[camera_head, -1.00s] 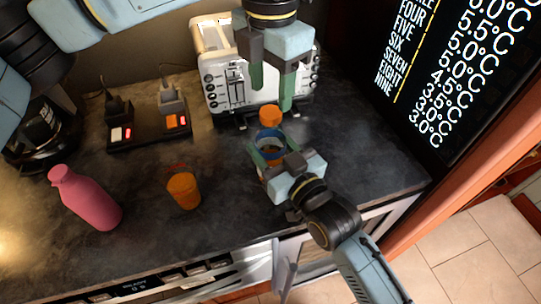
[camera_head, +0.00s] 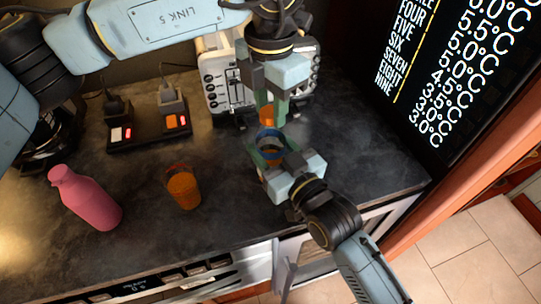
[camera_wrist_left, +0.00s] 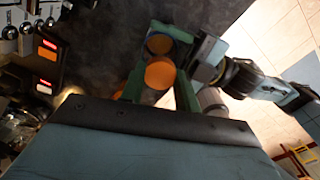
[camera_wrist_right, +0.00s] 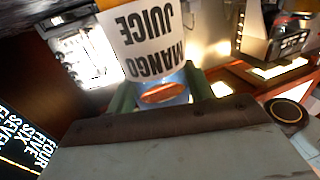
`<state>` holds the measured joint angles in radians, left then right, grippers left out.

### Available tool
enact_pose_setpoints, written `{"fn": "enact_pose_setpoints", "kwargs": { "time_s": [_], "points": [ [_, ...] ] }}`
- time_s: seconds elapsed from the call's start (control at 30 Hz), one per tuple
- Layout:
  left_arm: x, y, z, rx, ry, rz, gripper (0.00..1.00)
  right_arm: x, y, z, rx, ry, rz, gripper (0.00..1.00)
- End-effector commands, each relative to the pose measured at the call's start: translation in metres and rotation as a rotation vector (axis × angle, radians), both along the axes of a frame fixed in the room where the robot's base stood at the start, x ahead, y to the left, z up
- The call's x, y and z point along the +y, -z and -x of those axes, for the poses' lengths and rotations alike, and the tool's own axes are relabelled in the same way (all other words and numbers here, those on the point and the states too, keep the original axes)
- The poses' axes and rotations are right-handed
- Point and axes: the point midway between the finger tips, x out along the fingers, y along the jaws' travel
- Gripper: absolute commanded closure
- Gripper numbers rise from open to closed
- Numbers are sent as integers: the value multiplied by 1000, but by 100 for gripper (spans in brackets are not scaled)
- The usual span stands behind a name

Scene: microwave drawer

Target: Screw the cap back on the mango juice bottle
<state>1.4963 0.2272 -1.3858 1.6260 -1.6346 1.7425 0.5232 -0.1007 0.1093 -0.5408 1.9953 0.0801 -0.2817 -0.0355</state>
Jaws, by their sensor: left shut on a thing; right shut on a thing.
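The mango juice bottle shows its white label upside down in the right wrist view (camera_wrist_right: 148,42). Its blue rim with orange inside shows in the head view (camera_head: 270,134). My right gripper (camera_head: 270,153) is shut on the bottle near its upper part. The orange cap (camera_wrist_left: 160,73) is between the green fingers of my left gripper (camera_head: 267,112), which is shut on it. In the head view the cap (camera_head: 267,117) is just above and behind the bottle's open top. A gap between cap and rim is hard to judge. The bottle's lower body is hidden in the head view.
A white toaster (camera_head: 226,85) stands behind the grippers. A pink bottle (camera_head: 88,200) and an orange cup (camera_head: 183,188) stand on the dark counter to the left. A power strip (camera_head: 150,131) with plugs lies further back. The counter right of the bottle is clear.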

Motion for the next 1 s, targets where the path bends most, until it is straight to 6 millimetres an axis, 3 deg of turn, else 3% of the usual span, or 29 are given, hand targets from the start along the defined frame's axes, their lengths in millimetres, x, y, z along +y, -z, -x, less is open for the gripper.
{"fn": "enact_pose_setpoints", "kwargs": {
  "time_s": [0.23,0.27,0.43,0.77,1.0],
  "points": [
    [0,0,0,-1,3,-1,96,0,0,0,0,0,0,100],
    [0,0,0,-1,3,-1,66,0,0,0,0,0,0,100],
    [0,0,0,-1,3,-1,44,0,0,0,0,0,0,100],
    [0,-3,0,-1,3,0,43,0,0,0,0,0,0,100],
    [-1,-41,-1,-5,3,3,43,0,0,0,0,0,0,100]
  ]
}}
